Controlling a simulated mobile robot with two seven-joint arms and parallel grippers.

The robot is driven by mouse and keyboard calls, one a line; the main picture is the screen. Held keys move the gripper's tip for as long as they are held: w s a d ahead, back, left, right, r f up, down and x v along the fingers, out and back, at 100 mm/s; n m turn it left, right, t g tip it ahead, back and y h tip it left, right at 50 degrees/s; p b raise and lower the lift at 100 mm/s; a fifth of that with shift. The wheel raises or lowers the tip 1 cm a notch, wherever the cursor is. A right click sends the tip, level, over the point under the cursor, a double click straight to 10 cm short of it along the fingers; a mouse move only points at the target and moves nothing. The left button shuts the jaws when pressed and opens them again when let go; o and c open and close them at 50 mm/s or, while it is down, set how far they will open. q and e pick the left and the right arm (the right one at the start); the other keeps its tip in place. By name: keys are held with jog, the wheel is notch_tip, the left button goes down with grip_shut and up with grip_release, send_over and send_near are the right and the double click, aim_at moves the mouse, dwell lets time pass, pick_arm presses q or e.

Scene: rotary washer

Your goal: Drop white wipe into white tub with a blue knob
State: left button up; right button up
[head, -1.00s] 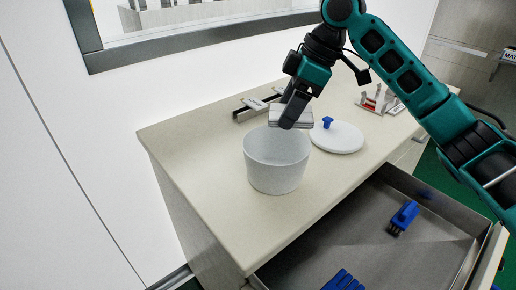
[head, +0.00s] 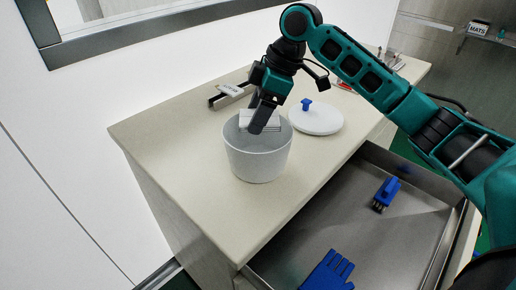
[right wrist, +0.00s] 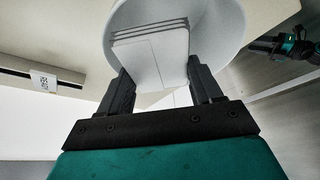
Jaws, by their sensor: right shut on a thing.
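The white tub (head: 257,160) stands open on the counter. Its round white lid (head: 318,122) with a blue knob (head: 306,104) lies to its right. My right gripper (head: 258,122) is shut on the folded white wipe (head: 246,118) at the tub's mouth. In the right wrist view, the wipe (right wrist: 152,55) sits between both fingers (right wrist: 158,95), in front of the tub's opening (right wrist: 228,40). The wipe's lower edge is hidden behind the tub's near rim in the head view. A small teal and black arm part, perhaps my left gripper (right wrist: 268,45), shows at the right wrist view's right edge.
The counter (head: 185,150) is clear left of the tub. A metal rail with a white label (head: 230,92) lies behind the tub.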

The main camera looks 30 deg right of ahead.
jog(key=o, duration=1.1)
jog(key=shift+r, duration=0.1)
jog(key=v, duration=1.2)
jog(key=shift+d+r, duration=0.15)
jog(key=shift+r, duration=0.15)
jog(key=shift+s, duration=0.1)
